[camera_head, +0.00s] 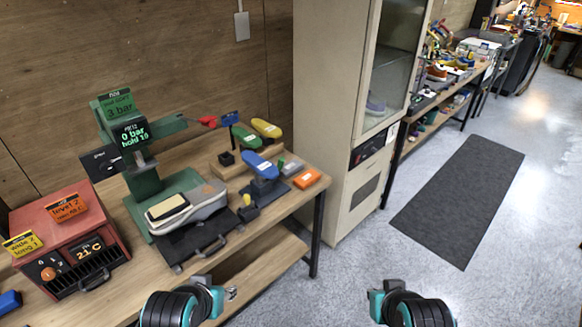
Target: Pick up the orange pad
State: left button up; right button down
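The orange pad (306,178) is a small flat orange block with a pale mark on top. It lies on the wooden workbench (318,160) near its right front edge, beside a grey block (292,167). My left gripper (231,293) is low in the view, in front of the bench and well apart from the pad. My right gripper (373,294) is low and to the right, over the floor, also apart from the pad. Nothing shows in either gripper. Their fingers are too small to tell whether they are open.
A blue shoe form on a stand (262,168) is left of the pad. A tall cabinet (325,110) rises right of the bench. The floor around the dark mat (465,190) is clear.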

aim_at(309, 177)
jog(key=i+l+u, duration=0.35)
jog(key=i+l, duration=0.2)
jog(key=i+l+u, duration=0.2)
jog(key=l, duration=0.3)
jog(key=i+l+u, duration=0.15)
jog(key=i+l, duration=0.15)
jog(key=l, duration=0.15)
jog(key=i+l+u, duration=0.2)
jog(key=l, duration=0.25)
jog(key=i, duration=0.25)
